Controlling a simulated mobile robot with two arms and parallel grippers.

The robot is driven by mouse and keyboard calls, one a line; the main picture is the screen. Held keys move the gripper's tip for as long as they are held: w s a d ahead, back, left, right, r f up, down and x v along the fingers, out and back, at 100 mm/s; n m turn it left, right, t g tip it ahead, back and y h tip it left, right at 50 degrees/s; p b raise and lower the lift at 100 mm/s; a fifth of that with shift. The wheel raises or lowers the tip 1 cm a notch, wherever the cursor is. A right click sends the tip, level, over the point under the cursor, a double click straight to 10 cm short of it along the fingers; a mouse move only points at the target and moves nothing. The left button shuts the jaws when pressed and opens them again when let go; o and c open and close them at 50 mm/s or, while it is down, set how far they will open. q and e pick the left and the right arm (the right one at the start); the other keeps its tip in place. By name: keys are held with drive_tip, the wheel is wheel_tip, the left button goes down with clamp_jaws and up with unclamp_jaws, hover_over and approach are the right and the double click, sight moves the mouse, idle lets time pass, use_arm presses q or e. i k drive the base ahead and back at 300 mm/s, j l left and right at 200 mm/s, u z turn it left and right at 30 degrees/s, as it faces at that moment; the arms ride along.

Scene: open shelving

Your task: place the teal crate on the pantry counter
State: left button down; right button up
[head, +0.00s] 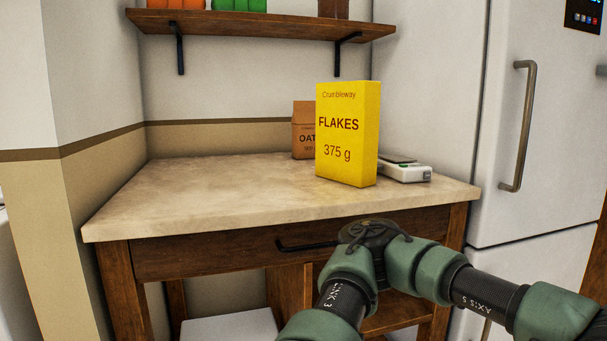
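The pantry counter (210,190) has a pale stone top on a dark wooden frame with a drawer and black handle. It fills the middle of the head view. No teal crate is in sight. One of my arms, with green and black links, bends in front of the counter's front edge at lower right. Neither gripper shows in this view, so I cannot see what they hold.
A yellow flakes box (348,135) stands upright on the counter's right half. Behind it are a brown oats packet (304,112) and a white scale (408,174). The counter's left half is clear. A wall shelf (260,25) hangs above; a white fridge (440,110) stands right.

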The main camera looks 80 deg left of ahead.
sight(214, 188)
drive_tip(key=i+l+u, duration=0.25)
drive_tip(key=i+l, duration=0.85)
drive_tip(key=l+u, duration=0.15)
drive_tip(key=u, duration=2.95)
